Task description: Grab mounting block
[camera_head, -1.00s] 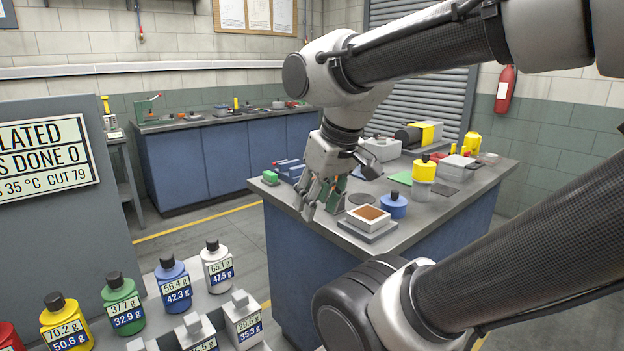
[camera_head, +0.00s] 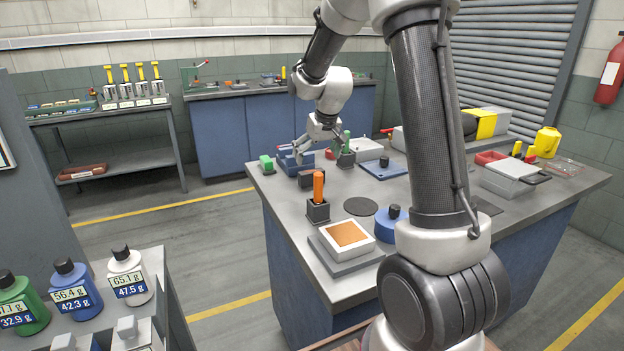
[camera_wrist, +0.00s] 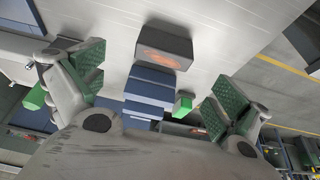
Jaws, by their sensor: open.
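My gripper (camera_head: 316,143) is over the far left end of the near workbench, pointing down. In the wrist view its two green-padded fingers (camera_wrist: 153,86) are spread wide with nothing held between them. Blue stepped blocks (camera_wrist: 150,88) lie below, between the fingers; they also show in the head view (camera_head: 292,162), partly covered by the gripper. A dark grey block (camera_wrist: 163,48) with an orange mark stands just beside them, and also shows in the head view (camera_head: 311,178). No label tells which of these is the mounting block. I see no contact with the fingers.
A green-handled tool (camera_head: 346,147) stands close right of my gripper. An orange-handled tool (camera_head: 318,190), a tray with an orange-brown top (camera_head: 347,238) and a blue round container (camera_head: 392,222) are nearer.

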